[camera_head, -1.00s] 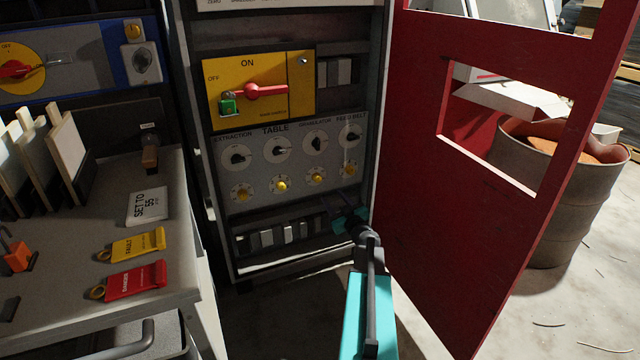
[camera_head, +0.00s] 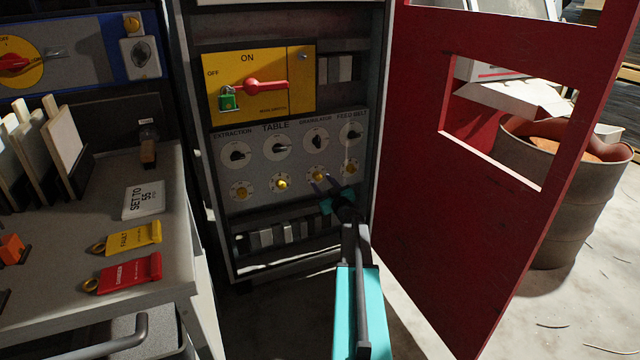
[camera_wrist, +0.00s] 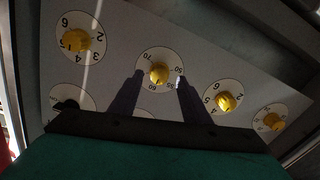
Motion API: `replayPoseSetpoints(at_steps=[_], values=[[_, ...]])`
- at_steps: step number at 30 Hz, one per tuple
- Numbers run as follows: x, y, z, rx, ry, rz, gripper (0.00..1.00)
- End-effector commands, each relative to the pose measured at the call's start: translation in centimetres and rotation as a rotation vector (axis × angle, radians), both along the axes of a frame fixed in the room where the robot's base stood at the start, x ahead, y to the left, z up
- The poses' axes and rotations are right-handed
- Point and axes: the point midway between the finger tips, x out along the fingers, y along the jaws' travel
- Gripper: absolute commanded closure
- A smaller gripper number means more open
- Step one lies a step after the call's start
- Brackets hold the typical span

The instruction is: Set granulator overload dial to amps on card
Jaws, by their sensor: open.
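The granulator overload dial (camera_head: 317,175) is a yellow knob on a white numbered disc, third from left in the cabinet's lower dial row. My gripper (camera_head: 324,182) is open in front of it. In the wrist view, the dial (camera_wrist: 159,73) appears between my two dark fingers (camera_wrist: 160,82), one on each side. Whether they touch the knob cannot be told. The disc shows 50, 60, 70 and 80; the knob's exact setting is unclear. The white card (camera_head: 144,200) reading "SET TO 55" lies on the bench at left.
Other yellow dials flank it, including the feed belt dial (camera_wrist: 80,40) and table dial (camera_wrist: 228,101). Black selector knobs (camera_head: 317,142) sit above. The yellow main switch panel (camera_head: 260,82) carries a green padlock (camera_head: 228,99). The red cabinet door (camera_head: 440,220) stands open at right.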

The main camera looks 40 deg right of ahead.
Motion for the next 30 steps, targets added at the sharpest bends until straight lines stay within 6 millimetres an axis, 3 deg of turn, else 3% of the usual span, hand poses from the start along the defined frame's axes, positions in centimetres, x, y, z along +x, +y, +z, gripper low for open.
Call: replayPoseSetpoints(at_steps=[9, 21, 22, 29, 30], values=[[2.2, -1.1, -0.1, -0.002, 0.001, -0.001, 0.57], [2.5, -1.2, 0.0, -0.001, 0.001, -0.002, 0.57], [2.5, -1.2, 0.0, -0.001, 0.001, -0.002, 0.59], [2.4, -1.2, 0.0, -0.001, 0.001, -0.002, 0.98], [2.2, -0.4, 0.0, 0.000, 0.000, -0.002, 0.98]])
